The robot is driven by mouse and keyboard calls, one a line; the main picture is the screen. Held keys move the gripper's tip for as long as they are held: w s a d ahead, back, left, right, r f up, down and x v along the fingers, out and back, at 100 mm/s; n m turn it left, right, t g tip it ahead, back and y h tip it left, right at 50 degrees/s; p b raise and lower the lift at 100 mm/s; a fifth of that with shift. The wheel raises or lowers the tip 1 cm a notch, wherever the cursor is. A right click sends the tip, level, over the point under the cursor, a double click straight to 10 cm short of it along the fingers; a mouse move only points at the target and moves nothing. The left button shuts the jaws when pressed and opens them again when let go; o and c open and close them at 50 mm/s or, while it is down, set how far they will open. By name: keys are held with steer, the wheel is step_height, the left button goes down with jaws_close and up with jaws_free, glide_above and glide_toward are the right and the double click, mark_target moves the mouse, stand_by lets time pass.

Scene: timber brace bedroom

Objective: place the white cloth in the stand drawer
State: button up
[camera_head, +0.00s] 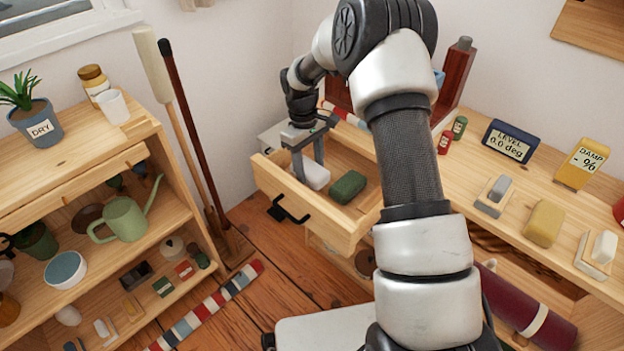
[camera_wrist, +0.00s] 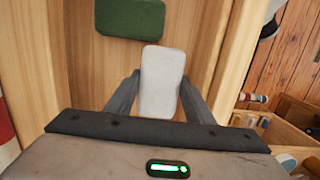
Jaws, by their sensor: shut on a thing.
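The white cloth (camera_head: 315,176) is a small pale block with rounded edges. It also shows in the wrist view (camera_wrist: 161,80), between the two fingers of my gripper (camera_wrist: 160,92). My gripper (camera_head: 308,168) points down inside the open stand drawer (camera_head: 333,226) and is shut on the white cloth. In the wrist view the cloth is over the drawer's wooden floor; I cannot tell whether it touches the floor. A dark green block (camera_head: 348,186) lies in the drawer to the right of the cloth.
The drawer is pulled out, with a black handle (camera_head: 291,210) on its front. My arm covers part of the bench (camera_head: 509,187), which holds a level display (camera_head: 510,142), a damp meter (camera_head: 581,164) and several blocks. A wooden shelf (camera_head: 150,136) stands at left.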

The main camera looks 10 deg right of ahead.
mark_target(310, 176)
steer(key=shift+f+b, duration=0.35)
steer(key=shift+f, duration=1.4)
steer(key=shift+f, duration=0.1)
steer(key=shift+f, duration=0.15)
steer(key=o, duration=0.7)
